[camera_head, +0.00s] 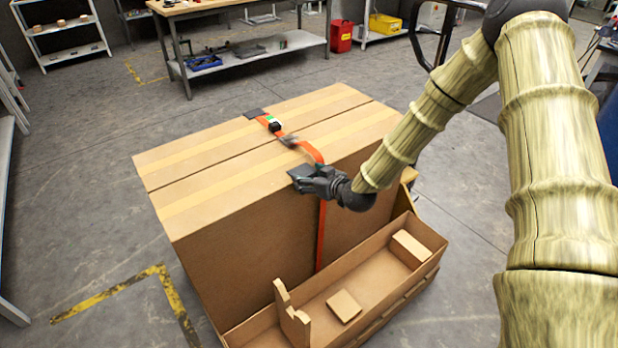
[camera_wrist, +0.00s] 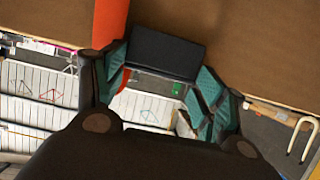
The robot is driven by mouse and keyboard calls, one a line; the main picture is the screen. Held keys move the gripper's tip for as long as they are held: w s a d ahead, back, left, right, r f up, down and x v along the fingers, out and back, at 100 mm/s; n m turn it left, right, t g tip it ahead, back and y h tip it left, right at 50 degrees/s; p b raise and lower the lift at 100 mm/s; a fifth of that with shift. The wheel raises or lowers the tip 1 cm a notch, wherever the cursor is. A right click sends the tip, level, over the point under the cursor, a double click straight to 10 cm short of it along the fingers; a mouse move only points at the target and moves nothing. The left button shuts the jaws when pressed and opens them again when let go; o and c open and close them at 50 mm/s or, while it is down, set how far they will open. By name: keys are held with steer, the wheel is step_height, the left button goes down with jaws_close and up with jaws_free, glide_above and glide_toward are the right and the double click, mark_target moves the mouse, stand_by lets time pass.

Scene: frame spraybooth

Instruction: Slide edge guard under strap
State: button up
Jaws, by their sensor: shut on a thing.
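An orange strap (camera_head: 321,225) runs over the top of a large cardboard box (camera_head: 240,215) and down its front face. It also shows in the wrist view (camera_wrist: 110,24), to the left of the guard. My gripper (camera_head: 306,176) is at the box's upper front edge, beside the strap. It is shut on a dark edge guard (camera_wrist: 166,52), which lies between the teal finger pads against the cardboard. Whether the guard touches the strap is unclear. A second dark guard (camera_head: 254,114) sits at the far top edge by the strap. A buckle (camera_head: 289,141) lies on the strap on top.
An open cardboard tray (camera_head: 375,283) with small cardboard blocks stands against the box's front, below my gripper. A workbench (camera_head: 240,50), a red bin (camera_head: 341,36) and shelves (camera_head: 62,30) stand behind.

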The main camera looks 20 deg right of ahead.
steer(key=shift+d, duration=0.1)
steer(key=shift+w+d, duration=0.3)
steer(key=shift+d, duration=0.55)
steer(key=shift+w+d, duration=0.35)
steer(key=shift+d, duration=0.45)
steer(key=shift+w+d, duration=0.3)
steer(key=shift+d, duration=0.55)
steer(key=shift+d, duration=0.15)
steer(key=o, duration=0.9)
steer(key=v, duration=1.2)
